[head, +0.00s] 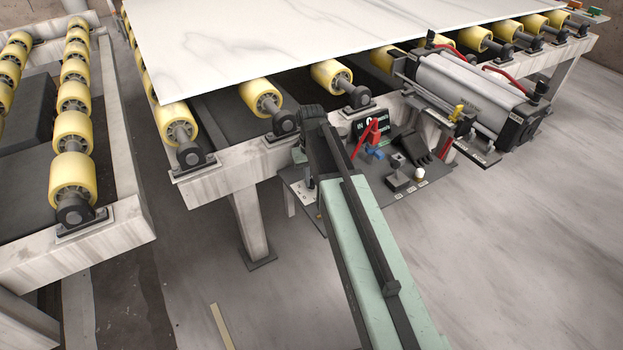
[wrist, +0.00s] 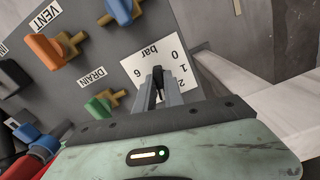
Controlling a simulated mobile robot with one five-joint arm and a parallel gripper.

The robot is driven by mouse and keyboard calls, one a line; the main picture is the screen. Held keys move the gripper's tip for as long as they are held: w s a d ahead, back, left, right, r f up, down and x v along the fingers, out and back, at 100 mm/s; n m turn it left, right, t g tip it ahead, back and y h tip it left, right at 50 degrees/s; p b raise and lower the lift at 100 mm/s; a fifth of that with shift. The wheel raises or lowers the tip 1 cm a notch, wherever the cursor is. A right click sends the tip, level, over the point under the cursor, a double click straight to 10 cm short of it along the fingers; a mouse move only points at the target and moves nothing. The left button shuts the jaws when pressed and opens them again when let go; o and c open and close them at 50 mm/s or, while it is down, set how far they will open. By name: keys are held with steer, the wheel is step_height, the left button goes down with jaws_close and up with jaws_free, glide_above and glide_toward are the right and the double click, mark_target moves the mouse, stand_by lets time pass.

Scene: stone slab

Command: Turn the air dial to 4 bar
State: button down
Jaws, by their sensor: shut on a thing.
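The air dial's white scale plate (wrist: 134,67) shows in the wrist view, upside down, with the word "bar". I read 6 at the left and 0, 1 and 2 down the right side; the 4 is not visible. The dial's black knob (wrist: 158,73) stands in front of the plate. My gripper (wrist: 159,82) is shut on this knob, with a grey finger on each side. Which number the knob points to cannot be told, as the fingers cover the lower part of the scale.
Around the dial are an orange VENT lever (wrist: 45,49), a green DRAIN lever (wrist: 99,108) and a blue lever (wrist: 120,10). In the head view, a pale stone slab (head: 250,40) lies on yellow rollers (head: 261,96) behind the panel.

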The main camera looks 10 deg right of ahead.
steer(key=m, duration=0.5)
steer(key=shift+w+a, duration=0.1)
steer(key=shift+a, duration=0.1)
stand_by(0.4)
steer(key=c, duration=1.4)
jaws_free()
steer(key=shift+c, duration=0.2)
step_height(320, 180, up, 8)
steer(key=p, duration=0.8)
steer(key=shift+f, duration=0.1)
